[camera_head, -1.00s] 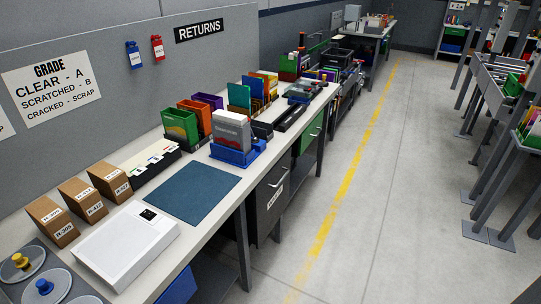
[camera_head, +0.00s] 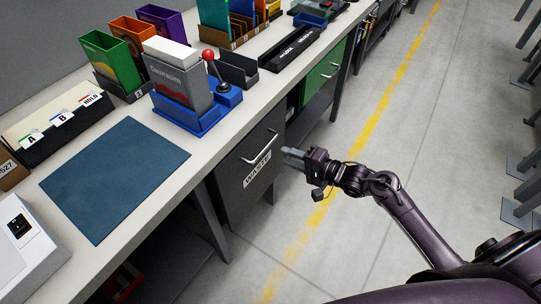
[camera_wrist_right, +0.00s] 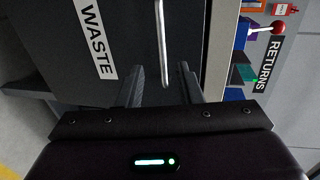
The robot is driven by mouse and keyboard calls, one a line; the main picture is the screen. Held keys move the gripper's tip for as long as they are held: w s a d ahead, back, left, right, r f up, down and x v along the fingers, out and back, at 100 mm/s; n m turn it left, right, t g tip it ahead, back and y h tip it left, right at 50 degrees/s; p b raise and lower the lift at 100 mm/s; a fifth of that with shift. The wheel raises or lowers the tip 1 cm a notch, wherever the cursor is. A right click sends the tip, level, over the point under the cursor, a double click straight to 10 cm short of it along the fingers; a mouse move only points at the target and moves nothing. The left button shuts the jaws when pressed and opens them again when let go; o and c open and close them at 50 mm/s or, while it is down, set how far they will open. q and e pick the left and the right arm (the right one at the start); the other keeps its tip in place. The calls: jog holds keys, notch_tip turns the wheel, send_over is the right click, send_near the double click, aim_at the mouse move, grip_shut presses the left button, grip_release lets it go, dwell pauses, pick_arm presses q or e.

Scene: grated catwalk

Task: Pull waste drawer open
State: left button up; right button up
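The dark grey waste drawer (camera_head: 233,190) is shut under the bench and carries a white WASTE label (camera_head: 257,170). Its bright bar handle (camera_head: 262,147) sits above the label. In the right wrist view the picture is turned sideways, with the WASTE label (camera_wrist_right: 95,38) left of the handle (camera_wrist_right: 162,45). My right gripper (camera_head: 288,156) is open and empty, its fingers pointing at the drawer front. In the wrist view its two fingers (camera_wrist_right: 161,86) stand apart, with the handle ahead of the gap between them, apparently not gripped. My left gripper is out of view.
The bench top (camera_head: 222,135) holds a blue mat (camera_head: 115,178), a blue stand (camera_head: 198,117) with a grey box, and a red-knobbed lever (camera_head: 209,57). A green drawer (camera_head: 323,75) is farther along. The floor with a yellow line (camera_head: 330,195) is clear beside my arm.

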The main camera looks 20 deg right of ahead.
jog(key=x, duration=0.7)
jog(key=shift+a+r, duration=0.15)
jog(key=shift+a, duration=0.15)
grip_shut()
